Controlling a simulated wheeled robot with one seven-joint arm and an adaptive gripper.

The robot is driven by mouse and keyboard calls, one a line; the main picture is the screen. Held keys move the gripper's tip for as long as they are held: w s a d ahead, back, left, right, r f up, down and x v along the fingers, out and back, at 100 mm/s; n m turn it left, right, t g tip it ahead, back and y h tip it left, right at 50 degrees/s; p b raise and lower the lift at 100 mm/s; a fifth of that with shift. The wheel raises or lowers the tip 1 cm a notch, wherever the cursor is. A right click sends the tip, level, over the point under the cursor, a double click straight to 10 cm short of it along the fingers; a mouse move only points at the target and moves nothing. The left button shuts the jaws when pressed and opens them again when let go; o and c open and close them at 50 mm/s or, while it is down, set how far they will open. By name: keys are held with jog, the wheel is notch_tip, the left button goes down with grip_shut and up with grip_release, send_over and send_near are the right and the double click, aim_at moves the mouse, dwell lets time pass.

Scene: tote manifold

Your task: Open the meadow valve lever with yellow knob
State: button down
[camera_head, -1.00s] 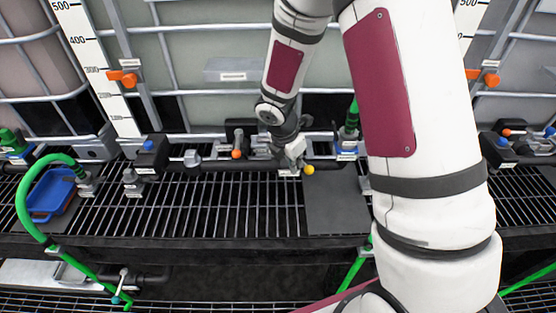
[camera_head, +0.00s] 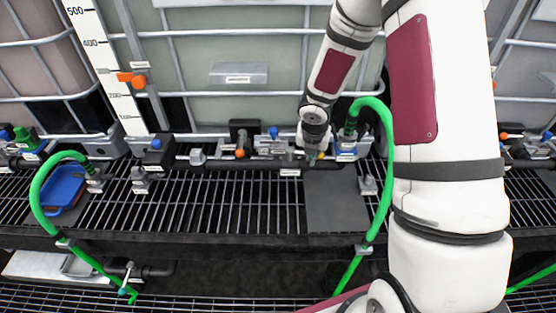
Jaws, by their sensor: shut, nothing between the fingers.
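My gripper (camera_head: 311,155) is at the valve row on the dark pipe along the rack's back, just left of the green hose fitting. It points down, and its fingers look closed with nothing held. A small yellow patch, likely the yellow knob (camera_head: 321,156), shows close beside the fingertips. Its lever is mostly hidden behind my gripper, so its angle and any contact cannot be told. To the left on the same manifold are a blue knob (camera_head: 273,132) and an orange knob (camera_head: 239,153). The meadow label is too small to read.
A green hose (camera_head: 387,170) arches just right of my gripper and runs down over the rack edge. A dark plate (camera_head: 335,205) lies on the grating (camera_head: 220,205) below. A blue tray (camera_head: 62,188) sits at left. Caged tanks (camera_head: 240,45) stand behind.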

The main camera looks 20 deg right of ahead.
jog(key=shift+w+d, duration=0.2)
jog(key=shift+d, duration=0.05)
jog(key=shift+a, duration=0.1)
dwell(0.5)
